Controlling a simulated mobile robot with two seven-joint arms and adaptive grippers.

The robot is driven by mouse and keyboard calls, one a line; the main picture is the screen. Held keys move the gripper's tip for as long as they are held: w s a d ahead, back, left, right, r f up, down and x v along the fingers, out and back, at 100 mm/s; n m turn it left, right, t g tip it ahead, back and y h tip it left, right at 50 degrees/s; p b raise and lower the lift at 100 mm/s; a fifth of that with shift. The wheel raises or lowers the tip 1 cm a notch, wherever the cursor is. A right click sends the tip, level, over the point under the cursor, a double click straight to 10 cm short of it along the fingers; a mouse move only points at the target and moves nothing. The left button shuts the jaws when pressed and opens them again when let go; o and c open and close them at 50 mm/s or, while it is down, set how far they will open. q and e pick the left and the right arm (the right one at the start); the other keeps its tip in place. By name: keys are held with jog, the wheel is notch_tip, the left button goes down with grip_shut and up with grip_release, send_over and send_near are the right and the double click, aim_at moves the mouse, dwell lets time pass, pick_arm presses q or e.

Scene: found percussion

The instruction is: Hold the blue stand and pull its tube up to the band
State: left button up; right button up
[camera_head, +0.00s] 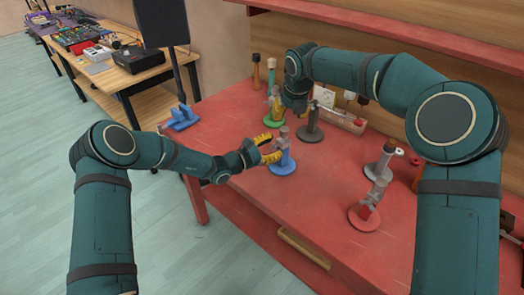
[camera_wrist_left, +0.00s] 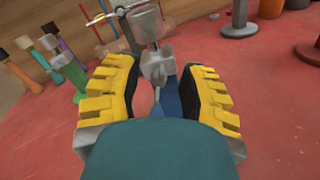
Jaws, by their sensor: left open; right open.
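The blue stand (camera_head: 282,166) is upright on the red table, with a round blue base and a grey clamp and tube above it. In the left wrist view its grey clamp (camera_wrist_left: 158,66) and blue post (camera_wrist_left: 170,100) are between my yellow finger pads. My left gripper (camera_head: 268,148) is open around the stand at low height; it also shows in the left wrist view (camera_wrist_left: 158,75). A gap shows beside the pads. My right gripper (camera_head: 286,104) is open beside the green stand, behind the blue one; its fingers are partly hidden. The band cannot be made out.
A green stand (camera_head: 273,122) and a dark grey stand (camera_head: 308,134) are close behind. A red stand (camera_head: 364,217) and another grey stand (camera_head: 377,171) are at the right. A blue holder (camera_head: 181,118) is at the left corner. The table's front middle is clear.

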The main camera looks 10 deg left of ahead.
pick_arm(q)
jog(key=shift+w+d, duration=0.25)
jog(key=shift+d, duration=0.05)
grip_shut()
dwell(1.1)
